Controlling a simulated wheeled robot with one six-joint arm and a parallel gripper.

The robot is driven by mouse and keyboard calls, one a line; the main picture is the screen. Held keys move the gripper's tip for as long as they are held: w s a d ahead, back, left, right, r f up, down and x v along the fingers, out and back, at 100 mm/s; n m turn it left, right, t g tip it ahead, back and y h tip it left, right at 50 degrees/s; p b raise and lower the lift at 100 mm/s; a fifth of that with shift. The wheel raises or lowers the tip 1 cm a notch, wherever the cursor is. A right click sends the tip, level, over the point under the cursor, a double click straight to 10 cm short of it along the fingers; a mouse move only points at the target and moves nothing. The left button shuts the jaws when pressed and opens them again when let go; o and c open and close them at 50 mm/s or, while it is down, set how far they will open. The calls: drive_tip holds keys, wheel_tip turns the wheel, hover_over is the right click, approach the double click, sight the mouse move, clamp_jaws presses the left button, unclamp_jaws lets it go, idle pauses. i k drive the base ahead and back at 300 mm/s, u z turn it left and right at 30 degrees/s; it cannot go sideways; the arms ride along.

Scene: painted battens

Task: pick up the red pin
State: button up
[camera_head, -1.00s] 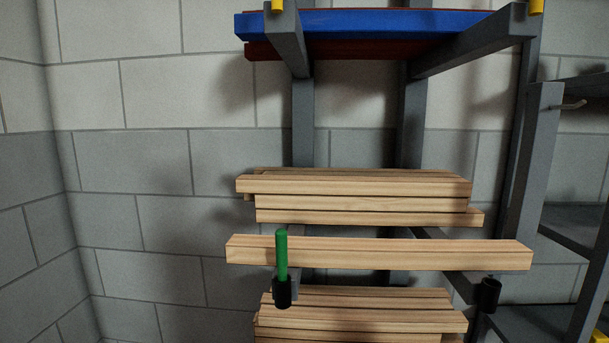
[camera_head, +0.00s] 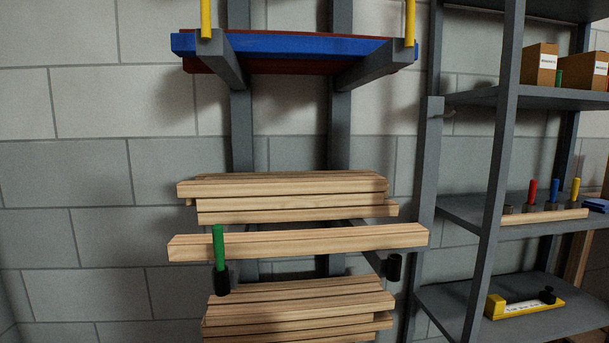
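The red pin (camera_head: 532,191) stands upright at the right of the head view, on the middle shelf of a grey shelving unit. It is at the left end of a short row, with a blue pin (camera_head: 554,190) and a yellow pin (camera_head: 575,190) to its right. Its lower end is at a dark holder behind a pale wooden strip (camera_head: 545,216). My gripper is not in view.
A wall rack holds wooden battens (camera_head: 300,238), a green pin (camera_head: 218,246) and blue and red battens above (camera_head: 300,47). The shelving unit's grey upright (camera_head: 500,150) stands left of the red pin. Cardboard boxes (camera_head: 540,64) are above; a yellow tool (camera_head: 524,306) is below.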

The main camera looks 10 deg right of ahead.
sight(533, 184)
drive_tip(key=u, duration=0.05)
drive_tip(key=k, duration=0.25)
drive_tip(key=z, duration=0.1)
drive_tip(key=i, duration=0.25)
drive_tip(key=z, duration=1.65)
drive_tip(key=k, duration=0.5)
drive_tip(key=z, duration=1.25)
drive_tip(key=i, duration=0.95)
drive_tip(key=u, duration=2)
